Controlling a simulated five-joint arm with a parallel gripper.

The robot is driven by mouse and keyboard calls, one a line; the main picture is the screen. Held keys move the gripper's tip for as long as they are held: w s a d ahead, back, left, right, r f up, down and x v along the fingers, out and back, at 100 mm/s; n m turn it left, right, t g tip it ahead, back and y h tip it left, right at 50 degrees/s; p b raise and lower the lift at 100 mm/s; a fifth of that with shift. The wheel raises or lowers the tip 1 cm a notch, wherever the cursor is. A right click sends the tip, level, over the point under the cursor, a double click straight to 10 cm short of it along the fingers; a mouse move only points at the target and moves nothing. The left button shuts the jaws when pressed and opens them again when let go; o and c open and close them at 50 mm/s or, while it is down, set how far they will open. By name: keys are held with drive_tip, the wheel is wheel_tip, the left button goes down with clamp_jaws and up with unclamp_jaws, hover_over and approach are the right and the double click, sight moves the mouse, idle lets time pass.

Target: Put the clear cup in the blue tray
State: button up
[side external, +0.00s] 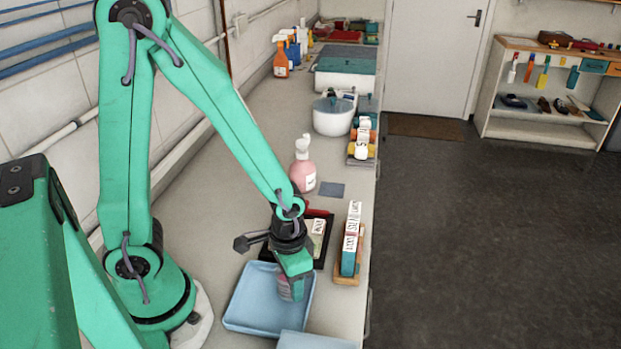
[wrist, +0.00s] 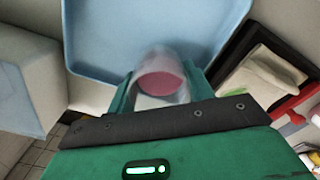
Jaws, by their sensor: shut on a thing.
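The clear cup (wrist: 161,80), with a pinkish-red round area showing in it, is between the fingers of my gripper (wrist: 160,92) in the wrist view. In the side external view my gripper (side external: 291,280) points down over the right part of the blue tray (side external: 246,304), shut on the cup (side external: 286,291), which is partly hidden by the fingers. The tray is shallow and light blue, and its floor looks empty apart from the cup area; it also shows in the wrist view (wrist: 100,35). I cannot tell whether the cup touches the tray floor.
A dark tray (side external: 322,243) with a pale item lies just behind the blue tray. A wooden holder with a teal-and-white box (side external: 351,242) stands to the right near the counter edge. A pink pump bottle (side external: 303,168) stands farther back. Another pale blue object (side external: 312,341) lies in front.

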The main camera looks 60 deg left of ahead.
drive_tip(key=shift+f, duration=0.15)
drive_tip(key=o, duration=1)
drive_tip(key=shift+o, duration=0.2)
wheel_tip(320, 180, up, 12)
idle(0.6)
drive_tip(key=shift+a+r, duration=0.1)
drive_tip(key=shift+r, duration=0.15)
idle(0.4)
drive_tip(key=s+a+r+n+t, duration=0.1)
drive_tip(key=a+r+t, duration=0.4)
drive_tip(key=r, duration=0.6)
drive_tip(key=shift+s+a+n+t, duration=0.3)
drive_tip(key=shift+s+a+n, duration=0.1)
drive_tip(key=shift+a, duration=0.15)
